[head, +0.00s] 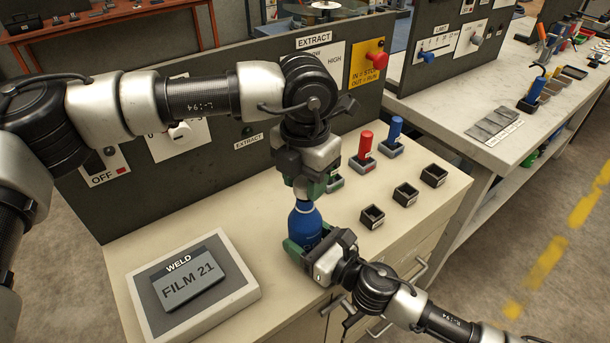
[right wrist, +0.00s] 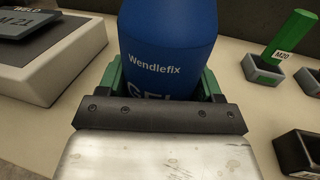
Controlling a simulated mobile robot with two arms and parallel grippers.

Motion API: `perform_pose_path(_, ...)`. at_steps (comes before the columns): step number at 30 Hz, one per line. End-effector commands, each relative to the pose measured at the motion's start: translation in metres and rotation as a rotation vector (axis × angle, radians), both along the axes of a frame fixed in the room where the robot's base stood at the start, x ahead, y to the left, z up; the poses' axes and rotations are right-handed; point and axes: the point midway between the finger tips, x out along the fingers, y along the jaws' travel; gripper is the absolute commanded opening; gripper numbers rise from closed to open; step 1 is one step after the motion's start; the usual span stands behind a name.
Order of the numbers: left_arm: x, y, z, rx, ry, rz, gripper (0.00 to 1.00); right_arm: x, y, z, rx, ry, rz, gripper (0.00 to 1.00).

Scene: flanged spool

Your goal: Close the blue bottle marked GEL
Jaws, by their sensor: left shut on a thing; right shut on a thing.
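The blue bottle (head: 305,226) stands upright on the cream bench top. It also shows in the right wrist view (right wrist: 168,50), with the name Wendlefix and the top of the letters GEL. My right gripper (head: 306,246) is shut around its lower body, with a green finger on each side. My left gripper (head: 303,190) points straight down over the bottle's pale neck and is shut at its top. The cap between its fingers is hidden, so I cannot tell how it sits on the neck.
A WELD box with a FILM 21 plate (head: 188,280) lies left of the bottle. Red (head: 366,145) and blue (head: 395,130) pegs stand in holders behind, with a green peg (right wrist: 290,40) nearby. Three dark open boxes (head: 372,216) stand to the right. A grey panel (head: 230,165) rises behind.

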Motion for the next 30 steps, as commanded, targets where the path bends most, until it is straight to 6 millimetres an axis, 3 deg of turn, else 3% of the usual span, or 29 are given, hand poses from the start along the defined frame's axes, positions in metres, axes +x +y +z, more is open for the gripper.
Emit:
perform_pose_path(17,0.0,0.0,-0.018,0.001,0.002,0.0,0.18,0.0,0.0,0.0,0.0,0.0,0.0,0.23)
perform_pose_path(30,0.0,0.0,-0.018,0.0,0.0,0.0,0.18,0.0,0.0,0.0,0.0,0.0,0.0,0.23)
